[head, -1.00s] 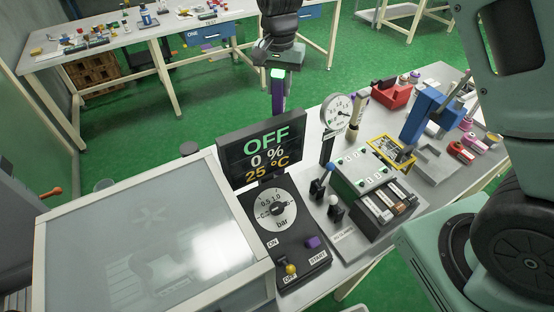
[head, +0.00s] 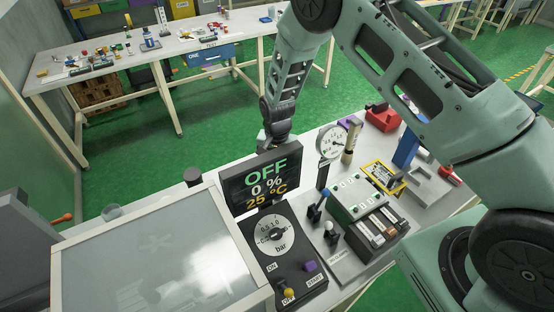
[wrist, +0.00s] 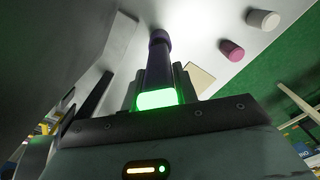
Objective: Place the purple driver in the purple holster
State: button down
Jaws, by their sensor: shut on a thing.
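My gripper (head: 265,138) is low over the far side of the bench, behind the display panel, and its fingertips are mostly hidden by that panel in the head view. In the wrist view the fingers (wrist: 157,92) are shut on the purple driver (wrist: 158,62), a dark purple shaft with a rounded end that points away from the wrist. The driver is hidden in the head view. I cannot make out the purple holster for certain in either view.
The display panel (head: 260,178) reads OFF and stands close in front of my gripper. A gauge (head: 331,143) and a switch box (head: 368,210) are to its right.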

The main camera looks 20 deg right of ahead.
jog(key=shift+f, duration=0.25)
jog(key=shift+f, duration=0.15)
jog(key=c, duration=1.1)
grip_release()
notch_tip(320, 180, up, 11)
jog(key=b, duration=0.5)
jog(key=shift+r, duration=0.65)
